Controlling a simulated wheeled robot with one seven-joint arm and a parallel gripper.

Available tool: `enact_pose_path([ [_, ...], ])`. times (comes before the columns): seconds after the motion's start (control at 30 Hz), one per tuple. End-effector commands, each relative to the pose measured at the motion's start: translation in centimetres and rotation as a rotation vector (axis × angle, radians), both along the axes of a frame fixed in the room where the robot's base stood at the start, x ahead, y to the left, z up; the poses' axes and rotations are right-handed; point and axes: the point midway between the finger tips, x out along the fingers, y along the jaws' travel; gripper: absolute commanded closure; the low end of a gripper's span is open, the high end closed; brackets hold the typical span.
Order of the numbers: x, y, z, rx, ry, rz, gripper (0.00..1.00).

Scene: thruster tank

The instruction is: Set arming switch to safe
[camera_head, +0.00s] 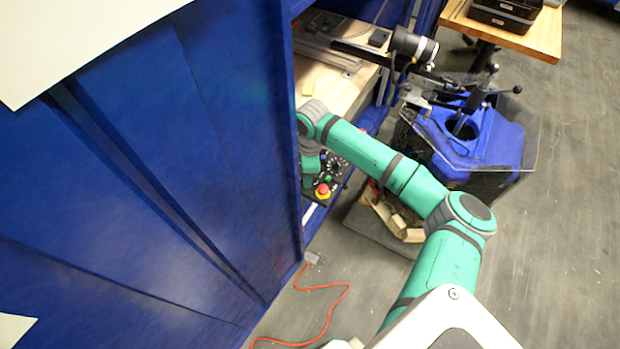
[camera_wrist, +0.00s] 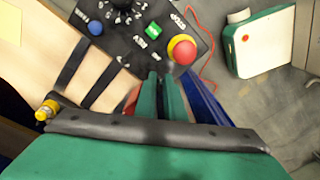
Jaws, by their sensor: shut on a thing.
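The control panel (camera_wrist: 150,30) is black with white lettering. It carries a red button on a yellow ring (camera_wrist: 182,50), a green button (camera_wrist: 153,30), a blue button (camera_wrist: 95,27) and a black knob (camera_wrist: 122,5). In the head view, part of the panel (camera_head: 333,177) shows beside my arm. My gripper (camera_wrist: 160,78) has its two green fingers close together, with the tips at the panel's near edge in the wrist view. The fingertips hide what is between them, and I cannot make out the arming switch or its position. In the head view my arm hides the fingers.
A tall blue panel wall (camera_head: 150,160) stands left of my arm. A wooden bench top (camera_head: 335,88) lies behind it. A blue tank unit (camera_head: 470,140) with clear sheeting stands to the right. An orange cable (camera_head: 330,312) lies on the floor. Open floor (camera_head: 560,260) is at the right.

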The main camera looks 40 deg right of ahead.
Motion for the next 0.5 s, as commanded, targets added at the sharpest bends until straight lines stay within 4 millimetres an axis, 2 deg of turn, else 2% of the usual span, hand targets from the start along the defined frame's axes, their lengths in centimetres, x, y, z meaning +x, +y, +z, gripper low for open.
enact_pose_path([
  [0.47,0.19,-0.02,-0.02,-0.023,0.052,-0.003,1.0],
  [0.5,0.19,-0.02,-0.01,-0.023,0.052,-0.003,0.88],
])
